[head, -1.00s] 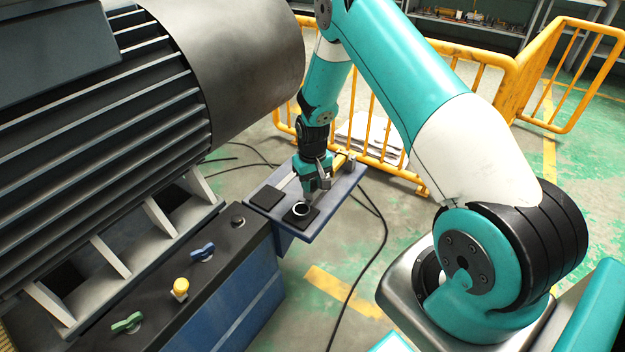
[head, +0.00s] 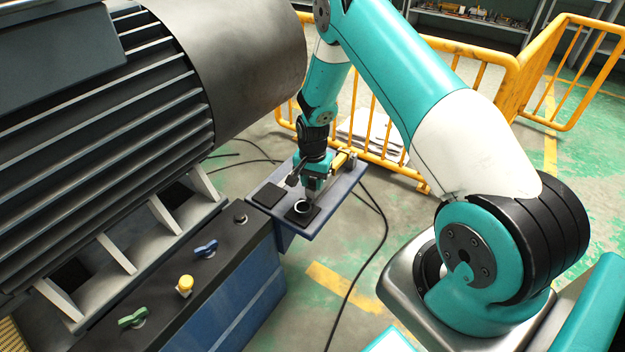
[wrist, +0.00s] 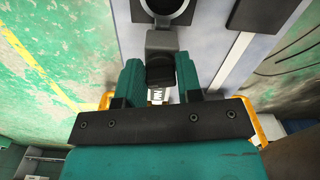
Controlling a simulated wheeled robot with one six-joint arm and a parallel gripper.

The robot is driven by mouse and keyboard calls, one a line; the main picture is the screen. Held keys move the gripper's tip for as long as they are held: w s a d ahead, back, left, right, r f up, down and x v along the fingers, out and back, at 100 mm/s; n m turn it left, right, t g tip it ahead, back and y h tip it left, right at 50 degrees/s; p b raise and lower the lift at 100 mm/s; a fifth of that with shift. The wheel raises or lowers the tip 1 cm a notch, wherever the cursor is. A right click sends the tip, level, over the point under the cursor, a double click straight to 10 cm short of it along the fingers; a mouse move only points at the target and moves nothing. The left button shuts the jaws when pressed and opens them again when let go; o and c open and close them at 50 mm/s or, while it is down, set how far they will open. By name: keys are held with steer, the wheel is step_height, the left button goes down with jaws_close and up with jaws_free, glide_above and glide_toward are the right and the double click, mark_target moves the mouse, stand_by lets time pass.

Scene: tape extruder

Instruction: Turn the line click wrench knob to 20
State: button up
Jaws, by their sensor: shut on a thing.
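The line click wrench lies on the blue shelf (head: 292,228), with a dark ring end (head: 302,207) on a black pad. In the wrist view, the ring (wrist: 168,10) is at the top and a grey neck (wrist: 160,42) leads down to a dark knob-like part (wrist: 159,72). My gripper (wrist: 159,78) has one teal finger on each side of this dark part and is shut on it. A small white marking with dark characters (wrist: 157,95) shows just below; its reading is not legible. In the head view, my gripper (head: 312,192) points down at the shelf just behind the ring.
A second black pad (head: 268,195) lies to the left on the shelf. A large grey motor (head: 120,120) and a control panel with green (head: 133,318), yellow (head: 185,284) and blue (head: 206,249) knobs stand left. A yellow barrier (head: 400,165) is behind. Cables lie on the floor.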

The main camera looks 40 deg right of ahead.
mark_target(313, 180)
steer(key=shift+m, duration=0.4)
steer(key=o, duration=0.9)
step_height(313, 180, up, 18)
steer(key=p, duration=0.1)
steer(key=shift+f+p, duration=0.25)
steer(key=shift+p, duration=0.15)
